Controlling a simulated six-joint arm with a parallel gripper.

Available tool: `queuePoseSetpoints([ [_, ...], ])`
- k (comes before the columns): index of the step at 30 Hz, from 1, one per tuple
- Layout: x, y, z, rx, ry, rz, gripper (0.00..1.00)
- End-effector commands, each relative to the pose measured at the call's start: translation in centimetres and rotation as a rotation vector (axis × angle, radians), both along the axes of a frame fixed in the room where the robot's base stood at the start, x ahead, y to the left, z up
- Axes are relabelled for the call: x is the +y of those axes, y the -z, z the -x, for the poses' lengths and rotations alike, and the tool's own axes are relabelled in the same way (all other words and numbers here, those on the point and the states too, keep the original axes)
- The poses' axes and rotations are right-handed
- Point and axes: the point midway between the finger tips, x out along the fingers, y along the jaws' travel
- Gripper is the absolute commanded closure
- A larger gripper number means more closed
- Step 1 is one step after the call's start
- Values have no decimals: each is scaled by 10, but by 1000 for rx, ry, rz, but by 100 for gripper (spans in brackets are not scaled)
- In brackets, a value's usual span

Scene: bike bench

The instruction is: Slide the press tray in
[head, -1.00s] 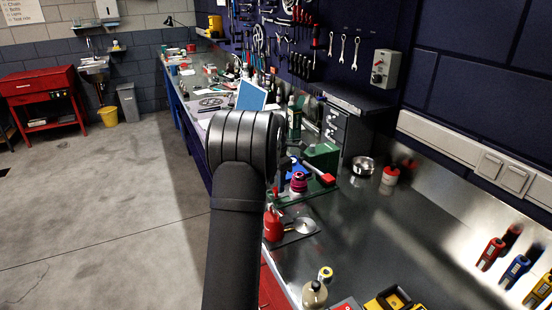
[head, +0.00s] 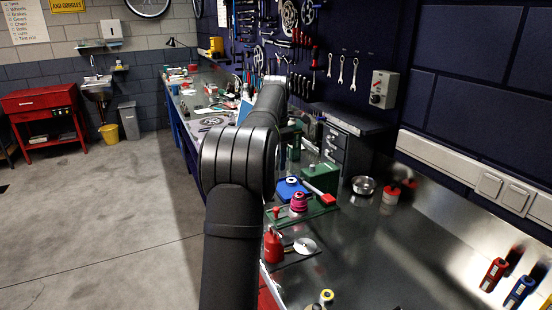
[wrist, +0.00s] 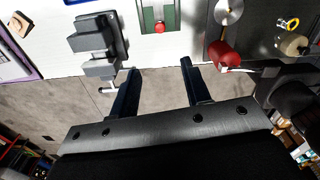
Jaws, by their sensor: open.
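The green press (head: 320,176) stands on the bench, with a red-ended lever (head: 328,199). A low green plate (head: 315,209) projects from it toward the bench's front edge, with a red knob (head: 276,211) at its near end. A pink and black ringed piece (head: 299,203) stands on this plate. In the wrist view a green strip with a red knob (wrist: 159,27) shows at the top; the rest is cut off. My gripper (wrist: 160,69) is open and empty, apart from the knob, its fingers over the floor side of the bench edge. The head view does not show the fingers.
A grey vise (wrist: 97,45) is left of the fingers in the wrist view. A red can (wrist: 225,55) is on the right; it also shows in the head view (head: 273,246). A blue block (head: 290,188) and a metal bowl (head: 364,185) are near the press.

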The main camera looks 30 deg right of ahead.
Motion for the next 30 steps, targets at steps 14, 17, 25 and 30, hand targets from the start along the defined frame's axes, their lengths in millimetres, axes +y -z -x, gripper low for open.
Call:
queuePoseSetpoints([
  [14,30,24,8,-21,-64,115,100],
  [17,48,39,17,-41,-117,189,100],
  [25,90,73,43,-99,-265,331,100],
  [30,99,82,50,-116,-306,360,100],
])
